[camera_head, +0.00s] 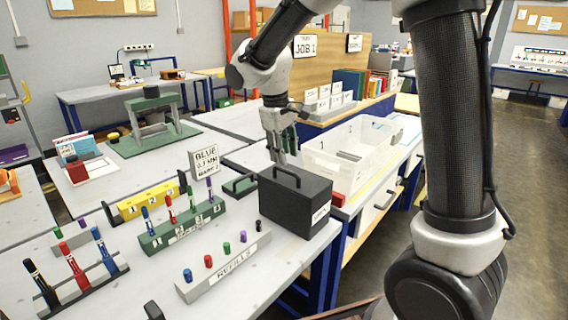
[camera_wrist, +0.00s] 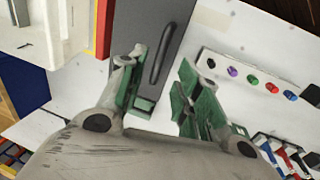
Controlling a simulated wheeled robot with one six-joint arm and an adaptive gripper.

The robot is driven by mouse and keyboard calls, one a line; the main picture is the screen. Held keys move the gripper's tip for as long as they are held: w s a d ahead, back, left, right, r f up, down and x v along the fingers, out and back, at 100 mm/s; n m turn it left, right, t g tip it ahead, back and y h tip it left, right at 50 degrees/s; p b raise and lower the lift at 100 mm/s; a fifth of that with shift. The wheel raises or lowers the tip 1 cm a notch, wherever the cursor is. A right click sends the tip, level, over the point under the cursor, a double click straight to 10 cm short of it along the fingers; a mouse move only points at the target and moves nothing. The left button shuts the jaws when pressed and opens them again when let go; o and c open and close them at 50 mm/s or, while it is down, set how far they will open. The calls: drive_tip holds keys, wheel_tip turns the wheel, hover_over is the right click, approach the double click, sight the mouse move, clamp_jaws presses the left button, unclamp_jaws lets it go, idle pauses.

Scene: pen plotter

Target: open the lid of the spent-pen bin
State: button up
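The spent-pen bin (camera_head: 292,205) is a dark grey box with a white label too small to read, at the near right corner of the bench. Its flat lid is shut, with a dark bar handle (camera_head: 287,175) on top. In the wrist view the lid (camera_wrist: 180,18) and the handle (camera_wrist: 162,53) show at the upper middle. My gripper (camera_head: 283,152) points down above the far side of the bin. It is open and empty, its green fingers (camera_wrist: 158,78) spread apart, with the handle beyond the gap between them. I cannot tell any contact.
A white refill rack (camera_head: 225,265) and a green pen rack (camera_head: 183,230) stand left of the bin. A clear tray (camera_head: 345,150) sits close on the right, with a red block (camera_head: 338,199) between.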

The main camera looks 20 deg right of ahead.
sight(286, 171)
drive_tip(key=f, duration=0.3)
drive_tip(key=d+f, duration=0.1)
drive_tip(key=f, duration=0.1)
drive_tip(key=shift+w, duration=0.25)
drive_tip(key=shift+c, duration=0.4)
clamp_jaws()
